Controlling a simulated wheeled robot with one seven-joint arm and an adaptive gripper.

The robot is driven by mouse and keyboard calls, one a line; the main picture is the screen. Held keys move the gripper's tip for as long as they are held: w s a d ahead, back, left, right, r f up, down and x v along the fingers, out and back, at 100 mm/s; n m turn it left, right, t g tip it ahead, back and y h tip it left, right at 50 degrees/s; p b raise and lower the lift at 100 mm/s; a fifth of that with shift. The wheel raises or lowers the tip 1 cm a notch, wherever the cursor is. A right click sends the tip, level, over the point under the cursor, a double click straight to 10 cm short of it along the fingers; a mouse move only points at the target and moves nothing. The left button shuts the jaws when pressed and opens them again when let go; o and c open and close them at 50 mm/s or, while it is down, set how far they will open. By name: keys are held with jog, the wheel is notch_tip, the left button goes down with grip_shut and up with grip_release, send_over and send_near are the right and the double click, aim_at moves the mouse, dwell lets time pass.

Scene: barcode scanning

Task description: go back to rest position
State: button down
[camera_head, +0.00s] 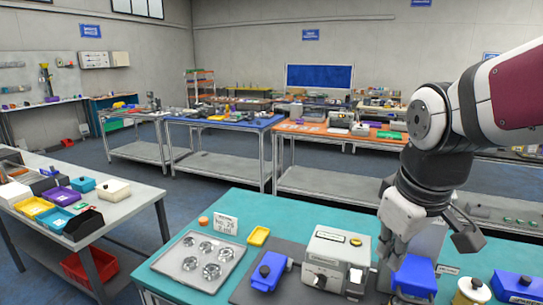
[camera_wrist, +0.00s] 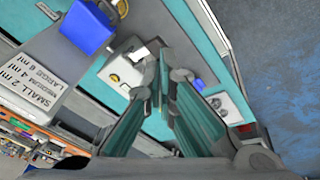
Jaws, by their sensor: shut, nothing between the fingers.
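My gripper (camera_head: 388,248) hangs from the arm at the right of the head view, pointing down over the teal workbench (camera_head: 285,210). Its two fingers (camera_wrist: 166,78) are together in the wrist view with nothing between them. A white boxy device (camera_head: 335,250) with a yellow mark stands left of the gripper. It also shows beyond the fingers in the wrist view (camera_wrist: 124,70). A blue box (camera_head: 415,276) is just below and right of the gripper. A blue bin also shows at the top of the wrist view (camera_wrist: 86,28). I cannot tell whether the fingers touch anything.
A tray of metal discs (camera_head: 181,270), a small sign (camera_head: 225,223) and a blue knobbed block (camera_head: 268,271) lie to the left. A yellow knobbed piece (camera_head: 471,291) and another blue block (camera_head: 516,286) lie to the right. A grey side table (camera_head: 130,205) holds several bins.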

jog(key=s+m+t+b, duration=0.1)
jog(key=s+m+t, duration=0.1)
jog(key=s+m, duration=0.3)
jog(key=s, duration=0.3)
jog(key=shift+s+r+m+y, duration=0.2)
jog(key=shift+r+m+y, duration=0.1)
jog(key=c, duration=2.4)
grip_release()
jog(key=shift+a, duration=0.1)
